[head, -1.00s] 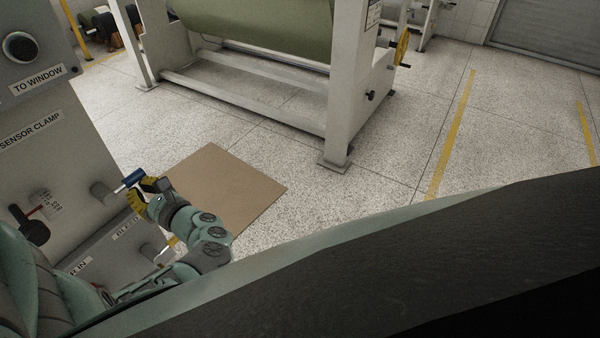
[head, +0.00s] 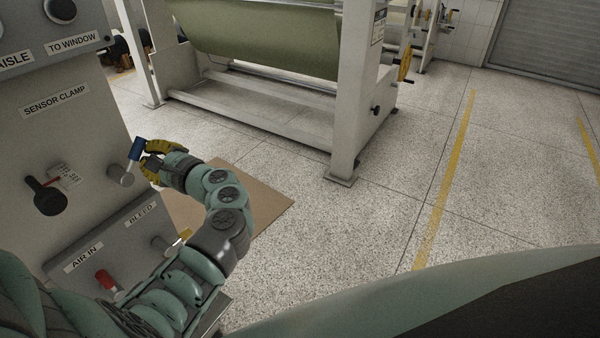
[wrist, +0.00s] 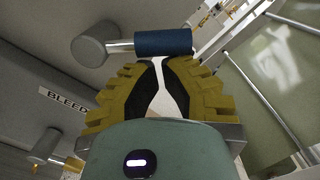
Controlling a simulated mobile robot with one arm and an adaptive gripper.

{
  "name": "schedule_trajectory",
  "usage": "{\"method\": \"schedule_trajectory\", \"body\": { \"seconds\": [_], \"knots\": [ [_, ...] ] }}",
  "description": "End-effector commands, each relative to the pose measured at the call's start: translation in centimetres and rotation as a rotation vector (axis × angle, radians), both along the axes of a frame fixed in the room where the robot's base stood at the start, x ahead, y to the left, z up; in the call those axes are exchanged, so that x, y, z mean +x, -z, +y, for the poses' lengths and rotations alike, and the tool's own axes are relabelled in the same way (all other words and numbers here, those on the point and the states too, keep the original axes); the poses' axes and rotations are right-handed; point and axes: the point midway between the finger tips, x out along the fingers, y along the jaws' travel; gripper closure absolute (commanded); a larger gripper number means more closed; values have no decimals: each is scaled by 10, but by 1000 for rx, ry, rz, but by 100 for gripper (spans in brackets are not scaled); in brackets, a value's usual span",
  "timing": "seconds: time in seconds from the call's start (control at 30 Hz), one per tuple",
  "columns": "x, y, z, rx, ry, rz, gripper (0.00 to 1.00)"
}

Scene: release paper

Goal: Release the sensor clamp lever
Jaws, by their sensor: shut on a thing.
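A lever with a blue handle (head: 136,149) stands out from a grey round hub (head: 120,175) on the right part of the panel (head: 85,140), below the SENSOR CLAMP label (head: 57,101). The handle points up and slightly right in the head view. My gripper (head: 146,158), with yellow-padded fingers, is shut on the blue handle from the right. In the wrist view, the blue handle (wrist: 164,42) lies across the fingertips (wrist: 166,62), with its metal shaft running left to the hub (wrist: 92,44). The fingers hide a little of the handle's lower side.
A black knob (head: 45,198) with a scale sits left of the lever. Below are the red AIR IN handle (head: 105,280) and the BLEED valve (head: 165,243). A brown floor mat (head: 245,203) and a roll machine (head: 345,95) are to the right, with open floor beyond.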

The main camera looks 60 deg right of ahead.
Motion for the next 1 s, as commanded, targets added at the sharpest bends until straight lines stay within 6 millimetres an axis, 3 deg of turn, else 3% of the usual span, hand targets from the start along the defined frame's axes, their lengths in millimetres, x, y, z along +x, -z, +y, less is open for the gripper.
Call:
{"method": "schedule_trajectory", "body": {
  "seconds": [0.6, 1.0],
  "knots": [
    [0, -26, 17, -553, -4, -21, 100],
    [0, -35, 27, -734, -4, -28, 100]
  ]
}}
